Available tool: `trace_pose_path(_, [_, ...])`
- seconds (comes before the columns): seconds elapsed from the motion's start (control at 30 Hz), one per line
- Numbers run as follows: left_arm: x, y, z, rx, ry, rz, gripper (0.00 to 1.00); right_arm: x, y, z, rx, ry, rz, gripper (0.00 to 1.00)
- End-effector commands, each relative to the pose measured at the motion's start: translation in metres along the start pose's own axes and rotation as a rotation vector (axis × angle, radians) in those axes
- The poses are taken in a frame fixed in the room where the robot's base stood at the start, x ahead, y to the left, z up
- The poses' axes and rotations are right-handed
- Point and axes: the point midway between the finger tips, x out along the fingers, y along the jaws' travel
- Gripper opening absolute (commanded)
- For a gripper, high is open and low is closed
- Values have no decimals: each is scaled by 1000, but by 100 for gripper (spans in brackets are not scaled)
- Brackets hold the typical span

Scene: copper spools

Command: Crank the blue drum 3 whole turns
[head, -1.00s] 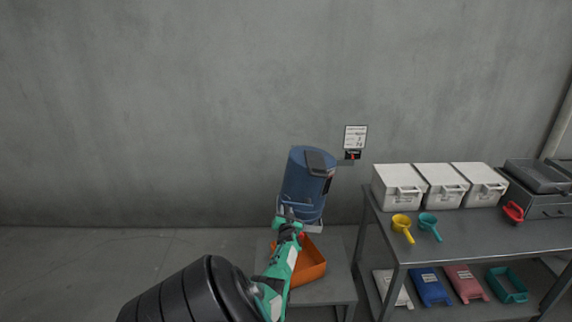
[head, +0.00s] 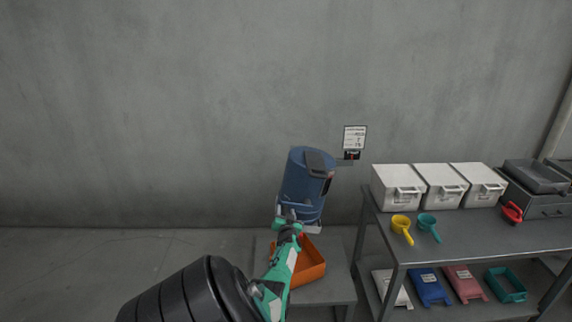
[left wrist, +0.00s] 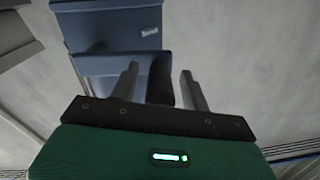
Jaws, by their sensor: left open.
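The blue drum (head: 303,182) stands tilted in a frame on a small grey table (head: 325,290), against the wall side. A dark panel lies across its upper face. My left gripper (head: 287,219) is at the drum's lower front in the head view, with the drum partly behind it. In the left wrist view the gripper's two fingers (left wrist: 159,88) are apart with nothing held between them, and the blue drum (left wrist: 108,75) is just beyond. I cannot make out a crank handle. My right gripper is not in view.
An orange tray (head: 310,268) sits below the drum. A sign (head: 354,138) hangs on the wall behind. To the right, a grey bench (head: 470,238) holds white boxes (head: 397,187), a yellow scoop (head: 402,224) and a teal scoop (head: 428,223). Floor at left is clear.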

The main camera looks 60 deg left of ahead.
Motion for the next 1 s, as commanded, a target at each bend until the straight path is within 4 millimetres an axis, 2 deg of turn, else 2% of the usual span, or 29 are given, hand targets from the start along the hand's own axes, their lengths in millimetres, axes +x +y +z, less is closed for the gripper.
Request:
trace_pose_path(0.2, [-27,-1,-1,-1,-1,0,47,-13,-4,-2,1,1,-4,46])
trace_pose_path(0.37, [-50,-1,0,-2,-1,-1,47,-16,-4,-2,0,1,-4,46])
trace_pose_path(0.8, [-114,0,1,-2,0,-2,47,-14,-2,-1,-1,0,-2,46])
trace_pose_path(1.0, [-129,-2,1,0,0,-3,47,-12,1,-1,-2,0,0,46])
